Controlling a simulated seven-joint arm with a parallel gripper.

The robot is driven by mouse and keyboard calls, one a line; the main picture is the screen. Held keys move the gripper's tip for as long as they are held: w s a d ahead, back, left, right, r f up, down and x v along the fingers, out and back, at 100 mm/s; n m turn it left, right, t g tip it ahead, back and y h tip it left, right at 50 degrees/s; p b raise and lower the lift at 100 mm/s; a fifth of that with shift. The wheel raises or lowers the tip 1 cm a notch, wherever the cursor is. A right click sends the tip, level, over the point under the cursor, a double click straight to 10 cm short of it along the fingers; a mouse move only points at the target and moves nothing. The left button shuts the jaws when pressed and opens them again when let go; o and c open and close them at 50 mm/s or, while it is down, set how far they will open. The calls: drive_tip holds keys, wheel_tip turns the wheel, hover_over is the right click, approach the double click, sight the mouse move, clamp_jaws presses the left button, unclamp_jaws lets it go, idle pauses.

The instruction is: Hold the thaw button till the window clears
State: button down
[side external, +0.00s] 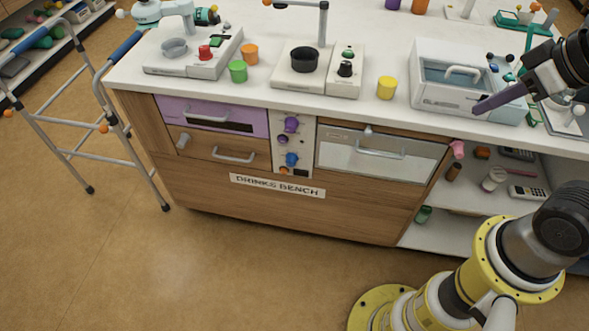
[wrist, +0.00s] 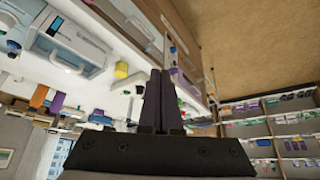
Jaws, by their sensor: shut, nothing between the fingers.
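A white box-shaped unit (side external: 425,100) stands at the right of the worktop. Its lid has a blue-tinted window (side external: 450,76) with a pale handle across it; I cannot tell how frosted it is. A blue button (side external: 494,68) and a green button (side external: 509,77) sit on its right side. No readable label shows which is the thaw button. My gripper (side external: 477,110) is shut and empty, its dark fingers over the unit's front right part. Contact is unclear. In the wrist view the fingertips (wrist: 159,73) are together, apart from the unit (wrist: 90,50) in the picture.
A yellow cup (side external: 387,88) stands left of the unit. Two more appliances (side external: 318,70) (side external: 195,55) and green (side external: 238,71) and orange (side external: 249,54) cups are further left. A green rack (side external: 530,22) is behind. A walking frame (side external: 100,100) stands on the floor at left.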

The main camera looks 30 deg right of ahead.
drive_tip(key=w+a+n+y, duration=0.15)
drive_tip(key=w+a, duration=0.35)
drive_tip(key=w, duration=0.8)
drive_tip(key=w+a+f+n+t, duration=0.2)
drive_tip(key=w+a+f, duration=0.45)
drive_tip(key=w, duration=0.45)
drive_tip(key=w+a+f+n+t, duration=0.1)
drive_tip(key=w+a+f+n, duration=0.2)
drive_tip(key=w+a+f, duration=0.6)
drive_tip(key=w+a+f+n+t, duration=0.1)
drive_tip(key=w+a+f, duration=0.15)
drive_tip(key=f, duration=0.75)
drive_tip(key=w+a+f+n+t, duration=0.1)
drive_tip(key=w+f, duration=0.3)
drive_tip(key=f, duration=0.5)
drive_tip(key=s+d+f+n+t+h, duration=0.1)
drive_tip(key=s+f, duration=0.3)
drive_tip(key=f, duration=0.5)
drive_tip(key=s+d+f+n+t+h, duration=0.1)
drive_tip(key=s+f+n+h, duration=0.1)
drive_tip(key=f, duration=0.8)
drive_tip(key=shift+s+f+n, duration=0.3)
drive_tip(key=shift+s+n, duration=0.25)
drive_tip(key=shift+s, duration=0.35)
